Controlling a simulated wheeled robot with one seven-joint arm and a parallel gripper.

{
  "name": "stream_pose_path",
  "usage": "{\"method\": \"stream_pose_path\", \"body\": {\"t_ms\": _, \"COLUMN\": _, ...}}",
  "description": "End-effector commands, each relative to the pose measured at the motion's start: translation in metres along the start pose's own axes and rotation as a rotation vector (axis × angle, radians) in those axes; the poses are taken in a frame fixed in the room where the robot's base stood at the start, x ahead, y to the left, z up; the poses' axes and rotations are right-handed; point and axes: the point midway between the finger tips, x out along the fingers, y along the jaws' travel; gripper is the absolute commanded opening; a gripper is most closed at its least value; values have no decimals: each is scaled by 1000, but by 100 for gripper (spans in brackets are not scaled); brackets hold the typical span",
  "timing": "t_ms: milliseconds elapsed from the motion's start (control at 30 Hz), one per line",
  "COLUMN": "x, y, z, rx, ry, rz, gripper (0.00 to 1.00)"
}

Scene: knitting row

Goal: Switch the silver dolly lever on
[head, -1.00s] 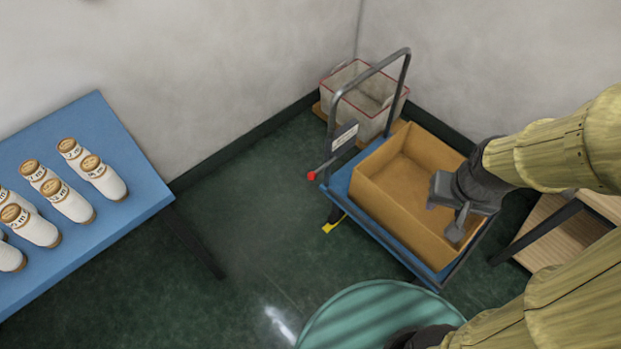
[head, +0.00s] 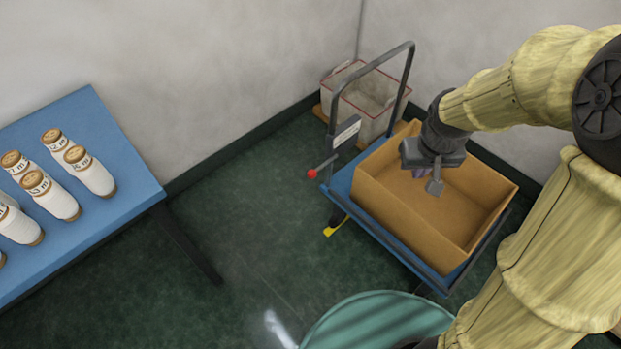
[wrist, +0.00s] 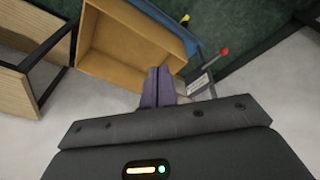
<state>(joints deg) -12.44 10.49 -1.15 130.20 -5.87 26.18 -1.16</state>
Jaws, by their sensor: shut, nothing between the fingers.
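The dolly has a blue deck (head: 340,184) and a grey upright handle frame (head: 409,75). A silver lever (head: 325,163) with a red knob (head: 311,174) sticks out from a labelled plate (head: 346,131) on the handle, pointing down and left. In the wrist view the lever (wrist: 213,60) and its red knob (wrist: 224,52) are right of my fingers. My gripper (head: 434,187) is over the box on the dolly, right of the handle and apart from the lever. In the wrist view its fingers (wrist: 158,72) are together and empty.
An open cardboard box (head: 400,215) sits on the dolly. A yellow pedal (head: 335,227) is low at its side. A red-rimmed bin (head: 365,102) stands behind the handle. A blue table (head: 110,135) with several spools is at left. Floor between table and dolly is clear.

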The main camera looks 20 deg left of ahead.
Motion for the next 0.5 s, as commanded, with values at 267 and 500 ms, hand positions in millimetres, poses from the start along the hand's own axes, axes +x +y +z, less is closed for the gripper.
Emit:
{"method": "stream_pose_path", "body": {"t_ms": 267, "x": 73, "y": -57, "z": -58, "rx": -233, "ry": 12, "rz": 18, "gripper": 0}}
{"method": "stream_pose_path", "body": {"t_ms": 500, "x": 125, "y": -118, "z": -99, "rx": -421, "ry": 29, "rz": 48, "gripper": 0}}
